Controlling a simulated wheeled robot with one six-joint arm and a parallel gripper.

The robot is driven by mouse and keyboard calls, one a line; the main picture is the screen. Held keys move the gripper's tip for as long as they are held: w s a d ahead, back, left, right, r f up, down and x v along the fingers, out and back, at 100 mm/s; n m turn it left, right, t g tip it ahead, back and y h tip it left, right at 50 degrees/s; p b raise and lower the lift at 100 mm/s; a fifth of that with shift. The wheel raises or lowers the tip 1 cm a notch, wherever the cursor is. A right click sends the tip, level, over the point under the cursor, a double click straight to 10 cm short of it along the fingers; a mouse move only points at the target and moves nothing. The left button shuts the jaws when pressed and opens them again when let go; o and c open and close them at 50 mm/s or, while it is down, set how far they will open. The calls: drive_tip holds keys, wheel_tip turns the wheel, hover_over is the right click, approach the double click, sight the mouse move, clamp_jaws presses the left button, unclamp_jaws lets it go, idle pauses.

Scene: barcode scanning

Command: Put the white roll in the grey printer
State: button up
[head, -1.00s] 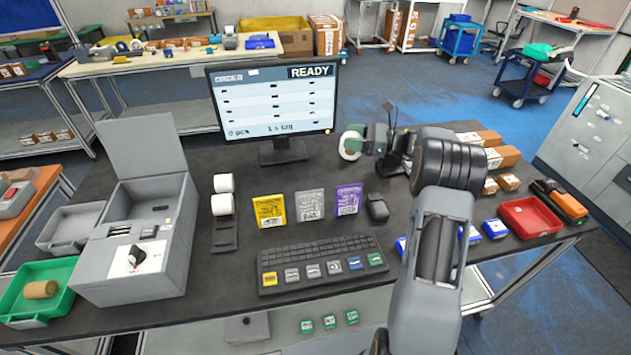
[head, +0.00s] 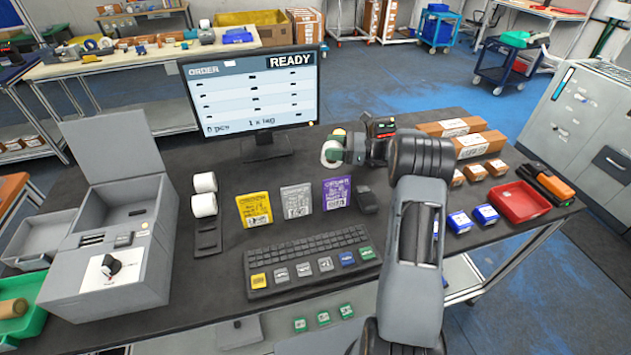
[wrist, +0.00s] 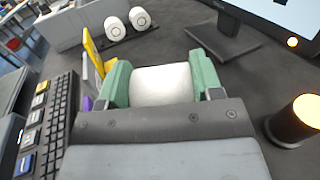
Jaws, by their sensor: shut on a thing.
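My gripper (head: 345,150) has green fingers and is shut on a white roll (head: 329,152), held above the table to the right of the monitor's base. In the wrist view the white roll (wrist: 160,84) sits between the two green fingers. The grey printer (head: 120,250) stands at the left of the table with its lid raised, and its open bay (head: 125,205) shows. My gripper is well to the right of the printer. Two other white rolls (head: 204,194) stand in a black holder between the printer and the yellow packet; they also show in the wrist view (wrist: 115,28).
A monitor (head: 252,90) stands at the back. Yellow (head: 255,208), grey (head: 296,201) and purple (head: 337,192) packets stand behind a keyboard (head: 305,260). A red tray (head: 518,202) and boxes lie at right. A green tray (head: 25,325) is at far left.

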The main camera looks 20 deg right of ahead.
drive_tip(key=shift+f+p, duration=0.6)
drive_tip(key=shift+f, duration=3.7)
drive_tip(key=shift+f, duration=0.25)
drive_tip(key=o, duration=1)
drive_tip(key=shift+r, duration=0.1)
